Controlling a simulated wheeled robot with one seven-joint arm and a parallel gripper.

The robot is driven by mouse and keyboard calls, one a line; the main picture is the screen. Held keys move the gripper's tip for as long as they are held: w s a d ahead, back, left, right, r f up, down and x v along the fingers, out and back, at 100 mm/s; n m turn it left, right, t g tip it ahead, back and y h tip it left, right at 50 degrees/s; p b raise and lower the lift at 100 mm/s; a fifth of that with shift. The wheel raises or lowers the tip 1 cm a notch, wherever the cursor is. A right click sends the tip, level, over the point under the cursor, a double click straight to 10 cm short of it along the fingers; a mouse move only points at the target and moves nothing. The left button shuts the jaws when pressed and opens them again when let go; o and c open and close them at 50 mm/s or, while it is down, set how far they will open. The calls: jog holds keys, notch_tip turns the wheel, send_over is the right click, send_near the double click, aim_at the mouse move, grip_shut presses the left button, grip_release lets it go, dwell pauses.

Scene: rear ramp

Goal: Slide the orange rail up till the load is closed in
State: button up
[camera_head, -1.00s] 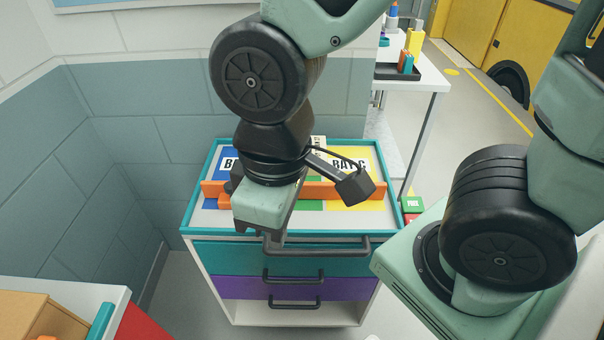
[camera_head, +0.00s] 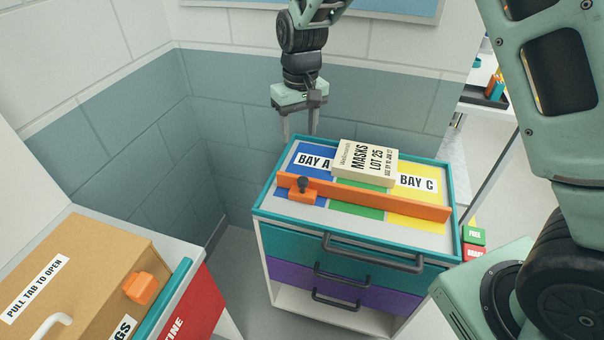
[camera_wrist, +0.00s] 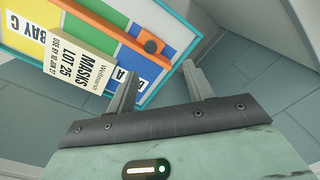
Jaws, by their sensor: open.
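The orange rail (camera_head: 380,197) lies across the coloured bays on top of the cabinet. A block with a black knob (camera_head: 303,184) is at its left end. The load, a cream masks box marked LOT 25 (camera_head: 365,163), lies behind the rail over the middle bay. My gripper (camera_head: 300,135) is open and empty, fingers down, beyond the cabinet's back left edge, apart from rail and box. The wrist view shows the fingers (camera_wrist: 161,68) spread, with the rail (camera_wrist: 100,22), knob (camera_wrist: 152,46) and box (camera_wrist: 75,60) to the upper left.
The cabinet top has a raised teal rim (camera_head: 262,190). Black drawer handles (camera_head: 372,255) stick out in front. A cardboard box (camera_head: 75,275) with an orange tab stands at lower left. A grey-blue wall (camera_head: 225,95) stands behind. Red and green blocks (camera_head: 474,240) are at right.

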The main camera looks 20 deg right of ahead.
aim_at(303, 179)
jog(key=w+f+p, duration=0.1)
jog(key=f, duration=0.5)
jog(key=d+f+p, duration=0.1)
jog(key=f+p, duration=0.1)
jog(key=f, duration=0.4)
jog(key=w+d+f+p, duration=0.1)
jog(key=f+p, duration=0.1)
jog(key=f, duration=0.4)
jog(key=shift+w+f, duration=0.2)
jog(key=shift+w, duration=0.1)
